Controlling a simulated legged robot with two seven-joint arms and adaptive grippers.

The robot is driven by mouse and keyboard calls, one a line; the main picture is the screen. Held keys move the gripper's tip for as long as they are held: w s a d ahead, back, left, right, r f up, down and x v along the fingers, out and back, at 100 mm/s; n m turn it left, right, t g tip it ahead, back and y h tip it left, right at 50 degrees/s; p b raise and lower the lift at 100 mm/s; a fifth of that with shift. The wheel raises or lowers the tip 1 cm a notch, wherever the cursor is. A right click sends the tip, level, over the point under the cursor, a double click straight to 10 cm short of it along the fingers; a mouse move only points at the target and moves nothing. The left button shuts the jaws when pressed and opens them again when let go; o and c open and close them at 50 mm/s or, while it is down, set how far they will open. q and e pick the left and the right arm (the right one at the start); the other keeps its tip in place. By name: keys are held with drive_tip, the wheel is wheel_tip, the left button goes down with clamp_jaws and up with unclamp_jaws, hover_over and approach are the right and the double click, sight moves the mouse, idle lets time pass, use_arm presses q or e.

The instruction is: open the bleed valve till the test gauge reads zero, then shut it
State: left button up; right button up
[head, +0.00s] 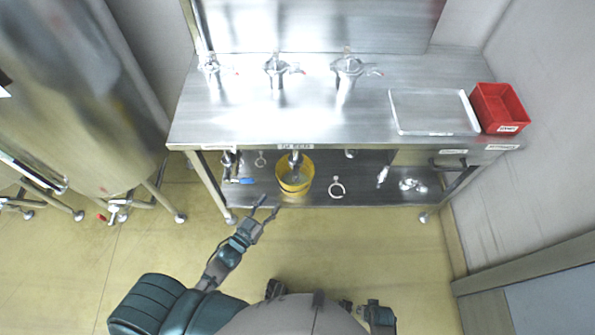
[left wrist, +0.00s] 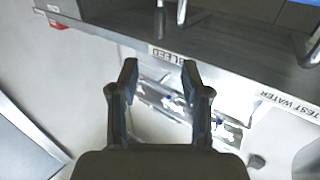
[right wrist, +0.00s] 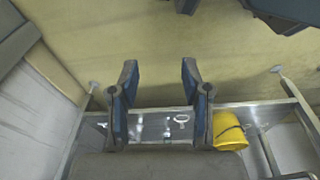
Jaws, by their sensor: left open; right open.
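A label reading BLEED (left wrist: 172,56) is on a metal edge in the left wrist view, with metal pipe ends beside it. I cannot tell which fitting is the bleed valve. A blue-handled fitting (head: 240,180) hangs under the bench's left end. Three metal fittings with red tips stand on the bench top, including the middle one (head: 277,69); none shows a readable gauge face. My left gripper (head: 268,208) is open and empty, in front of the lower shelf, left of the yellow bucket (head: 294,175).
The steel bench (head: 240,122) has a lower shelf with a ring clamp (head: 337,187) and small metal parts. A grey tray (head: 434,112) and red bin (head: 499,107) stand on the right top. A steel tank (head: 75,100) stands left. The floor before the bench is clear.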

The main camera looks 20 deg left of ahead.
sight(294, 172)
use_arm(q)
drive_tip(key=x, duration=0.7)
drive_tip(key=b+x, duration=0.1)
drive_tip(key=x, duration=0.7)
drive_tip(key=shift+w+f, duration=0.2)
drive_tip(key=shift+w, duration=0.05)
drive_tip(key=shift+w+d, duration=0.25)
drive_tip(key=shift+w, duration=0.1)
use_arm(e)
drive_tip(key=r, duration=0.2)
drive_tip(key=w+r, duration=0.1)
drive_tip(key=shift+w+r, duration=0.15)
drive_tip(key=shift+r, duration=0.25)
use_arm(q)
drive_tip(key=shift+c, duration=0.2)
clamp_jaws()
